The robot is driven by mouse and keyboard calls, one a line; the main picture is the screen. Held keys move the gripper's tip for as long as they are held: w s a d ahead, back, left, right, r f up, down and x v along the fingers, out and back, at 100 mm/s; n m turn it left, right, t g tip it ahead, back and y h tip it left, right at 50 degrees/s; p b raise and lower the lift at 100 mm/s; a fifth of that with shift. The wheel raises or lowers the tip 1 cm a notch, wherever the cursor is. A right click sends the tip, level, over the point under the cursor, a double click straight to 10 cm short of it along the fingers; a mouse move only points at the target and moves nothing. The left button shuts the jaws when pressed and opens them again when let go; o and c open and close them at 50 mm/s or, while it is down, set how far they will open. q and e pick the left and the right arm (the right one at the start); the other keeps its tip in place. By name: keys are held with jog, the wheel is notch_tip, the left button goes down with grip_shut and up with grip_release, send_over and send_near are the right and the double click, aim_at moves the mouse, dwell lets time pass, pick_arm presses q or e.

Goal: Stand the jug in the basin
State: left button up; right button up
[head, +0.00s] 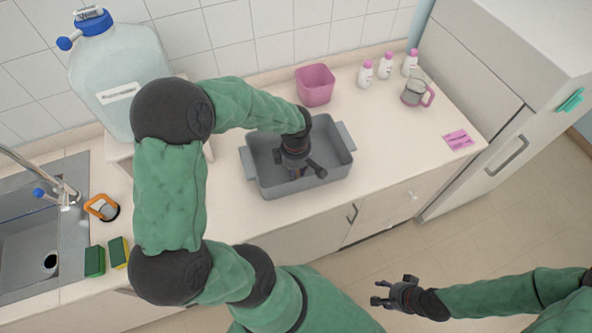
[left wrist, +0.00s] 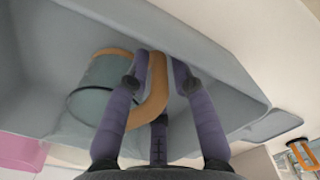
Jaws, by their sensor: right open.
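My left gripper (head: 302,172) reaches down into the grey basin (head: 262,178) on the counter. In the left wrist view, a clear greenish jug (left wrist: 88,103) with an orange handle is inside the basin (left wrist: 215,50). The fingers of the left gripper (left wrist: 160,70) stand on either side of the handle, spread, with a gap showing to its right. How the jug's base rests cannot be made out; in the head view the arm and gripper hide it. My right gripper (head: 382,295) is open and empty, out in front of the counter.
A pink tub (head: 315,85) stands behind the basin. Several white bottles (head: 366,74) and a pink-handled jug (head: 412,93) stand at the back right. A large water container (head: 120,75) is left. The sink (head: 30,245) has sponges (head: 95,261) and an orange-rimmed item (head: 95,204) beside it.

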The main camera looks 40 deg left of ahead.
pick_arm(q)
notch_tip(320, 180, up, 12)
jog(key=shift+f+p, duration=0.1)
jog(key=shift+p, duration=0.7)
